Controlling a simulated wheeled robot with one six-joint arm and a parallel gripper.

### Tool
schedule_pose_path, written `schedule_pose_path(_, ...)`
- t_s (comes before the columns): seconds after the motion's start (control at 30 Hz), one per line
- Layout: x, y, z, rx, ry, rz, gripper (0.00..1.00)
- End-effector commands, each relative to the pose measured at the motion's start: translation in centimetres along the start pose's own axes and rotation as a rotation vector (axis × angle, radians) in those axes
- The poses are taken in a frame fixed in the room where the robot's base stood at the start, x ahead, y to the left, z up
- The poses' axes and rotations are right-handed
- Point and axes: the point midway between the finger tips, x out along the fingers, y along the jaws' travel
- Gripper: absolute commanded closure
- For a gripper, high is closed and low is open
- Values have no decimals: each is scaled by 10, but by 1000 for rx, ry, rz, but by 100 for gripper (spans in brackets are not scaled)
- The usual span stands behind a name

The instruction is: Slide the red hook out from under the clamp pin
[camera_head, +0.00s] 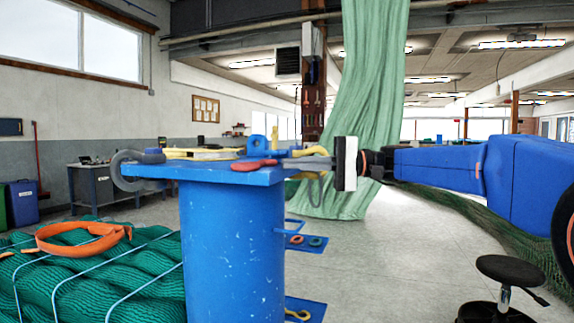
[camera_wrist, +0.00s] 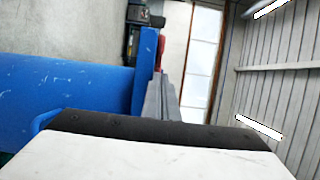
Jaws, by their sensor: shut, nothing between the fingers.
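The red hook (camera_head: 255,164) lies flat on the blue bench top (camera_head: 205,172), near its front right part. A blue upright piece with a hole (camera_head: 257,143) stands just behind it; I cannot tell whether this is the clamp pin or how it sits over the hook. My gripper (camera_head: 283,164) reaches in level from the right, its grey fingers shut and empty. The tips are close to the right end of the hook; contact is unclear. In the wrist view the fingers (camera_wrist: 165,100) point toward a bit of red hook (camera_wrist: 160,52) beside the blue bench edge.
A grey shackle (camera_head: 128,170) hangs at the bench's left edge, and a yellow item (camera_head: 205,153) lies behind. The bench stands on a blue drum (camera_head: 232,250). Green netting with an orange strap (camera_head: 80,237) is at left. A black stool (camera_head: 505,270) stands at right.

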Motion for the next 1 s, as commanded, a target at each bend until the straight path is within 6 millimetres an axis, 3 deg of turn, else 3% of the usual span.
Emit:
schedule_pose_path(0.3,-55,0,0,-1,3,0,100)
schedule_pose_path(0.5,-74,-1,0,-1,2,0,100)
schedule_pose_path(0.67,-78,4,5,3,6,18,100)
schedule_pose_path(0.83,-70,40,35,29,46,150,100)
schedule_pose_path(1.0,-71,104,81,53,112,370,100)
